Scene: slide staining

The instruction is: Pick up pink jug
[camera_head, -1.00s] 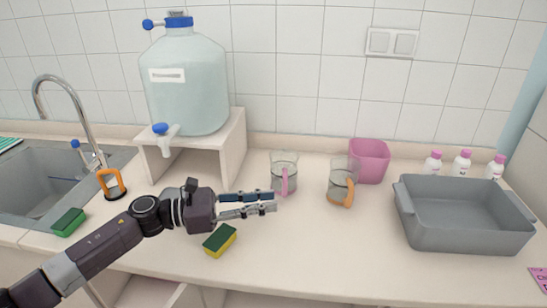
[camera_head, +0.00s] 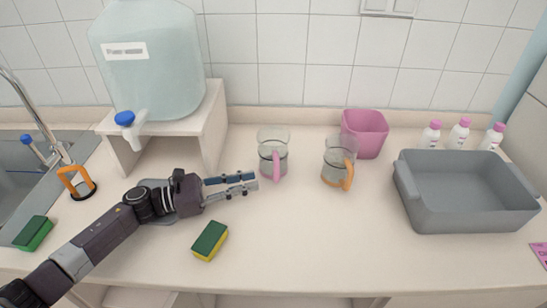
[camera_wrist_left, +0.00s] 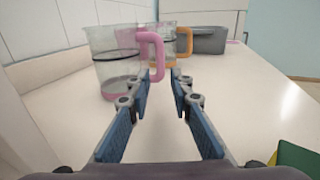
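The pink jug (camera_head: 273,155) is a clear measuring jug with a pink handle and pink base, upright on the counter. Its handle faces the front of the counter in the head view. In the left wrist view the jug (camera_wrist_left: 110,62) stands just ahead and left, with its handle near the middle, beyond the fingertips. My left gripper (camera_head: 254,182) is open and empty, a little left of and in front of the jug, not touching it. It also shows in the left wrist view (camera_wrist_left: 160,92) with its fingers apart. My right gripper is out of view.
A jug with an orange handle (camera_head: 338,162) stands right of the pink one, before a pink bin (camera_head: 365,133). A grey tub (camera_head: 465,218) is further right. A sponge (camera_head: 210,241) lies in front of my left gripper. A water dispenser stand (camera_head: 213,125) is behind left.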

